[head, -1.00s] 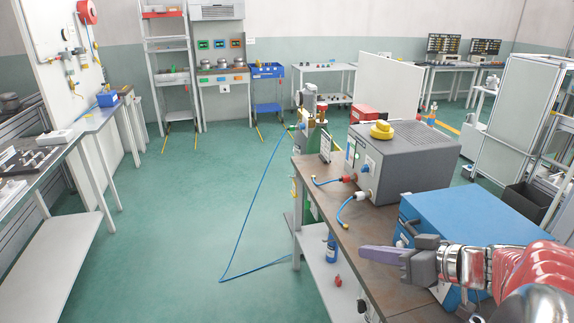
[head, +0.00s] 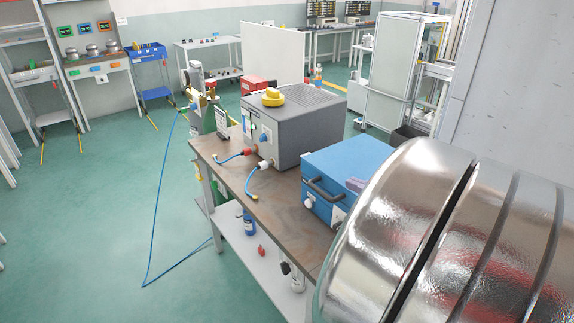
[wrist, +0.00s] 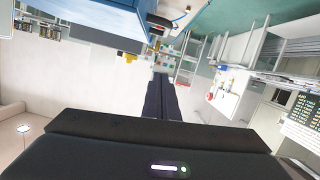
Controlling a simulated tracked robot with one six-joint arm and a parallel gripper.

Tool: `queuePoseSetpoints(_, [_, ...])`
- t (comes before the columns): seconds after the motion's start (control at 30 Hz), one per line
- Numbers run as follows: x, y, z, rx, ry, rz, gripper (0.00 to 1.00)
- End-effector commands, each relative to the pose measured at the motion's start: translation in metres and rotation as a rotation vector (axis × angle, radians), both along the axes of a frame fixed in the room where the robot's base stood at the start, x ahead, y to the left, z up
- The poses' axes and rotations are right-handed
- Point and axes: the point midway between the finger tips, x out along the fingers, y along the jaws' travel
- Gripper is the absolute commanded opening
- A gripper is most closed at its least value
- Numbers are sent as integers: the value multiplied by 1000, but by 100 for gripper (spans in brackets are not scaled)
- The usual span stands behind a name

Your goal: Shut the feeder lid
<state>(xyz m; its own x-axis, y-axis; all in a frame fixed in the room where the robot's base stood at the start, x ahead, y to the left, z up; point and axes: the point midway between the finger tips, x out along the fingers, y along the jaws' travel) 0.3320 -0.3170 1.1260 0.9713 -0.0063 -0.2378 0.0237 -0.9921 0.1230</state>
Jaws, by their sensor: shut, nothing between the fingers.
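The feeder is a blue box (head: 322,158) on the workbench, with a dark handle (head: 325,192) on its front. Its blue top looks flat; I cannot tell whether any gap is left under the lid. In the wrist view its blue side (wrist: 95,14) fills the upper left. My gripper (wrist: 162,78) is shut and empty, its two dark fingers together.
A grey welding machine (head: 293,125) with a yellow knob stands behind the feeder on the brown workbench (head: 222,168). Blue hoses lie at its front. A blue bottle (head: 249,222) stands on the lower shelf. The green floor to the left is open.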

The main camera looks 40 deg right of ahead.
Motion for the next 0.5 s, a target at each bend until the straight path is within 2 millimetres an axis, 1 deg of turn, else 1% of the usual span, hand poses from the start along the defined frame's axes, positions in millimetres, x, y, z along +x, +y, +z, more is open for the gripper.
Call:
queuePoseSetpoints(0.17, [12, 1, -3, 1, 0, 5, 0])
queuePoseSetpoints(0.5, [47, 2, -12, 2, 2, 5, 0])
